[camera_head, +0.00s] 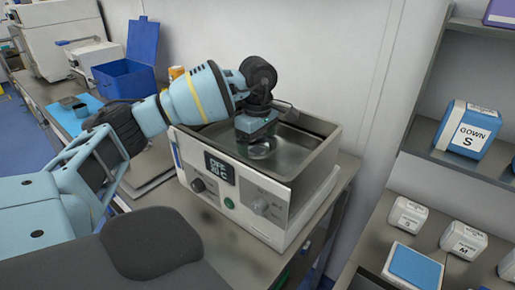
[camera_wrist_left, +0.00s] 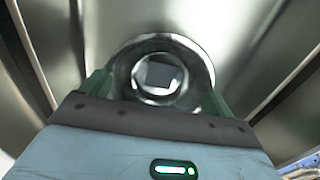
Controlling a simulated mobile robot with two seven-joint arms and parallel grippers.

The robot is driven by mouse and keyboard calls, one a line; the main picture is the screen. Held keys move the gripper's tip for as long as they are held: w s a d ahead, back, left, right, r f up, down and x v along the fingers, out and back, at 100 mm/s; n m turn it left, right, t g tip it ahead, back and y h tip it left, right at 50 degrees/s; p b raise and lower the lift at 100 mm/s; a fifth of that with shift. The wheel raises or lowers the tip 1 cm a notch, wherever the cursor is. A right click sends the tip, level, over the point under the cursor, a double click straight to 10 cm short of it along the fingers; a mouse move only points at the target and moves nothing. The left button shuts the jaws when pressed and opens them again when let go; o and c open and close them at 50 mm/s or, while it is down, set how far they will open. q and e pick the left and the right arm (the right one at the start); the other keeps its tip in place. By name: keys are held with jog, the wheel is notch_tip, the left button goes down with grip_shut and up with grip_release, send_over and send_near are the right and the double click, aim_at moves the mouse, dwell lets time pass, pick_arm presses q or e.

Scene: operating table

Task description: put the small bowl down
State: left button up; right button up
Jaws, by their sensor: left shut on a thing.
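The small bowl (camera_head: 261,151) is a shiny, clear or metallic round dish. My left gripper (camera_head: 257,138) is shut on it and points down into the open steel tank of a bath device (camera_head: 318,125). In the left wrist view the bowl (camera_wrist_left: 193,56) sits between the green fingers of my left gripper (camera_wrist_left: 158,88), with the metal tank walls around it. I cannot tell whether the bowl touches the tank floor. My right gripper is not in view.
The bath device has a dark display and knobs and stands on a steel table (camera_head: 235,248). A blue open box (camera_head: 125,78) and a blue mat (camera_head: 66,118) lie at the left. A shelf (camera_head: 455,160) with a blue gown box (camera_head: 466,130) and several white containers stands at the right.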

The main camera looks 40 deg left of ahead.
pick_arm(q)
jog(key=shift+f, duration=0.35)
jog(key=o, duration=0.8)
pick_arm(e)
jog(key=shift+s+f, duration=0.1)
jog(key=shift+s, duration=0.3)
pick_arm(q)
jog(key=shift+r, duration=0.1)
jog(key=shift+w+r, duration=0.1)
jog(key=shift+r, duration=0.55)
notch_tip(320, 180, up, 11)
jog(key=p, duration=0.1)
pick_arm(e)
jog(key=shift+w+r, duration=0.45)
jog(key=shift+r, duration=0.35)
